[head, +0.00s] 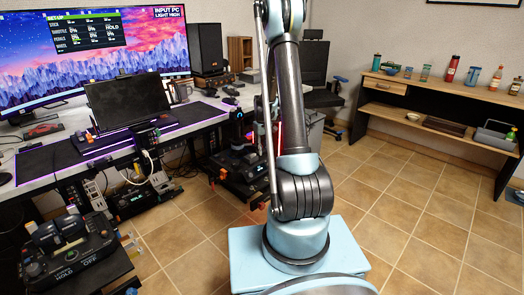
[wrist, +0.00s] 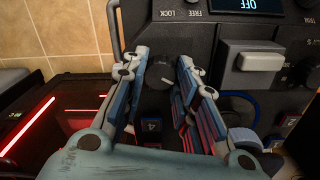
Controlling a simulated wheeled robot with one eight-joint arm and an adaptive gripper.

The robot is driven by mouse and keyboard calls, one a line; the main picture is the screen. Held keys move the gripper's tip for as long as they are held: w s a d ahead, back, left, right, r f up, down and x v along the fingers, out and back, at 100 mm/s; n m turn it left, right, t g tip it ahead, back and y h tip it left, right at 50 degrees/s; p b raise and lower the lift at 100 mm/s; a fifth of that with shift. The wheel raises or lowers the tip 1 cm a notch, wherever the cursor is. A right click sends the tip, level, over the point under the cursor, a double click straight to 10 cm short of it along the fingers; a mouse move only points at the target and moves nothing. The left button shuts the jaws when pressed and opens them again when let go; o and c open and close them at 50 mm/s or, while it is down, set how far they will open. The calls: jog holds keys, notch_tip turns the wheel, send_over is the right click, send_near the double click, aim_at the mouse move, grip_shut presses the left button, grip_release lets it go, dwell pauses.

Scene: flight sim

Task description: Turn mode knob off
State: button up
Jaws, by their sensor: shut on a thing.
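The control panel (wrist: 290,22) fills the upper right of the wrist view. It is dark, with FREE and LOCK labels near the top and a small blue-lit display (wrist: 237,5) that reads OFF. A round dark knob (wrist: 163,76) with a pale mark sits on it; I cannot read whether it is the mode knob. My gripper (wrist: 165,62) is shut on this knob, one finger at each side. In the head view my arm hides the gripper.
A grey rectangular lever cap (wrist: 258,62) stands close right of my fingers, with a TRIM label beyond. A red-lit dark unit (wrist: 35,125) lies at left. The head view shows a desk with a monitor (head: 125,100), another panel (head: 70,250) at lower left, and open tiled floor at right.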

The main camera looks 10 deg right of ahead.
jog(key=o, duration=1)
jog(key=shift+o, duration=0.2)
jog(key=shift+r, duration=0.15)
notch_tip(320, 180, up, 12)
